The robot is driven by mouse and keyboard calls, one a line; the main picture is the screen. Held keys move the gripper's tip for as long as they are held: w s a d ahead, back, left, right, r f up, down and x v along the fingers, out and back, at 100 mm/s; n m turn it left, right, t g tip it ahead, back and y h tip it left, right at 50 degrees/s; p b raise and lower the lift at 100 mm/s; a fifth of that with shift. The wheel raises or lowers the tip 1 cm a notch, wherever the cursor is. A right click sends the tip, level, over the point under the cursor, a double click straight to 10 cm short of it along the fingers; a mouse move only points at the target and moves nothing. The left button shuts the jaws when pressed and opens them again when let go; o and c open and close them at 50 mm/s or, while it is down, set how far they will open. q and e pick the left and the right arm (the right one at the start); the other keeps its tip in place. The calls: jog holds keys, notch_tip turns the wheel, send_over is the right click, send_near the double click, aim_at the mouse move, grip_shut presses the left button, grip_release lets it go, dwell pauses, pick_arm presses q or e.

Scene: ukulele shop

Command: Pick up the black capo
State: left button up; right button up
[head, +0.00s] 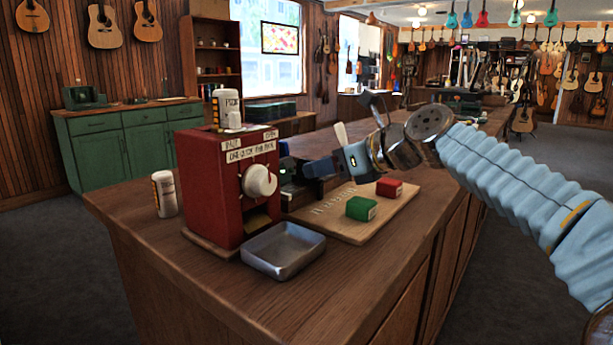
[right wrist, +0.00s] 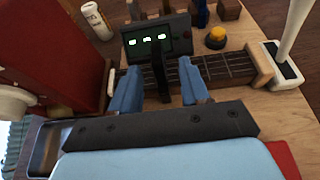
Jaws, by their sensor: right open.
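The right wrist view shows a black upright piece, which looks like the black capo (right wrist: 161,72), standing on a fretted neck (right wrist: 225,66). My right gripper (right wrist: 158,88) is open, with one blue finger on each side of the capo. I cannot tell whether either finger touches it. In the head view my right gripper (head: 318,168) reaches in from the right, low over the far part of the wooden board. The capo cannot be made out clearly there, among dark shapes by the gripper. My left gripper is not in view.
A red machine with a white knob (head: 232,185) stands left of the gripper, with a metal tray (head: 284,250) in front. Green (head: 361,208) and red (head: 389,187) boxes lie on the board (head: 340,226).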

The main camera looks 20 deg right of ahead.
aim_at(297, 171)
jog(key=x, duration=0.5)
grip_shut()
